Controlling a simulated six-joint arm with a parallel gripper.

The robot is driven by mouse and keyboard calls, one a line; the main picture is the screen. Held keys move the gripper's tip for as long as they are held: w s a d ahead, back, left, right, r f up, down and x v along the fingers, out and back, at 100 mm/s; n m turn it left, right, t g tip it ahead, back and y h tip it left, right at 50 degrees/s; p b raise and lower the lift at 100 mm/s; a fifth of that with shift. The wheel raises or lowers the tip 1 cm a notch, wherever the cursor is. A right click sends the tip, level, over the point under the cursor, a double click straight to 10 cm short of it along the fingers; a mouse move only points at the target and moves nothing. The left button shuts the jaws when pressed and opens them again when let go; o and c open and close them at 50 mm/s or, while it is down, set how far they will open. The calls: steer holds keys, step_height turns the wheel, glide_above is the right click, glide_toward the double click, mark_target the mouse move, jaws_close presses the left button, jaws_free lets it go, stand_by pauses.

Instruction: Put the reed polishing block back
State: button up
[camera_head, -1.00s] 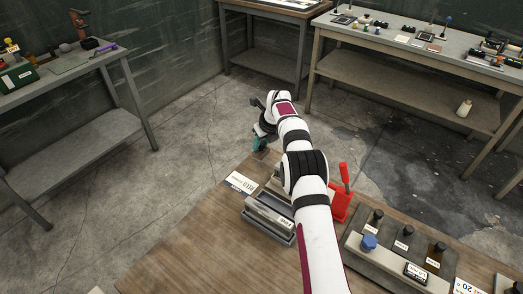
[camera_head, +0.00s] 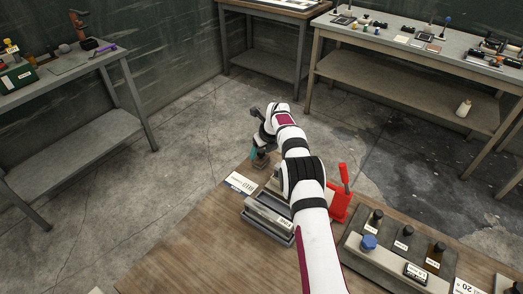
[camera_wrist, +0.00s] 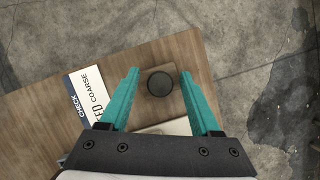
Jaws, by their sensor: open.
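A small block with a round dark knob (camera_wrist: 160,84), seen from above in the wrist view, stands on the wooden table near its far edge. I take it for the reed polishing block; it bears no readable label. In the head view the block (camera_head: 261,162) shows just below my gripper. My gripper (camera_wrist: 160,73) is open, its teal fingers on the left and right of the knob with gaps on both sides. Whether the fingertips are level with the block or above it, I cannot tell. A grey tray (camera_head: 247,213) holds a long block labelled FINE (camera_head: 270,211).
A pale flat piece (camera_wrist: 178,126) is partly hidden by my gripper. The table's left is clear.

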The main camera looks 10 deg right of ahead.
steer(key=v, duration=1.5)
steer(key=s+a+r+n+g, duration=0.1)
steer(key=s+a+r+n, duration=0.1)
steer(key=s+r+n, duration=0.4)
steer(key=s+a+r+n+g, duration=0.1)
steer(key=s+a+r+n, duration=0.15)
steer(key=s, duration=0.65)
steer(key=s+a+f+n+g, duration=0.1)
steer(key=s+n, duration=0.8)
steer(key=s, duration=0.6)
steer(key=s+a+f+n+g, duration=0.1)
steer(key=s+n, duration=0.7)
steer(key=s, duration=0.8)
steer(key=shift+s+f+n, duration=0.3)
steer(key=shift+f+n, duration=0.05)
steer(key=shift+f, duration=0.4)
steer(key=shift+a, duration=0.15)
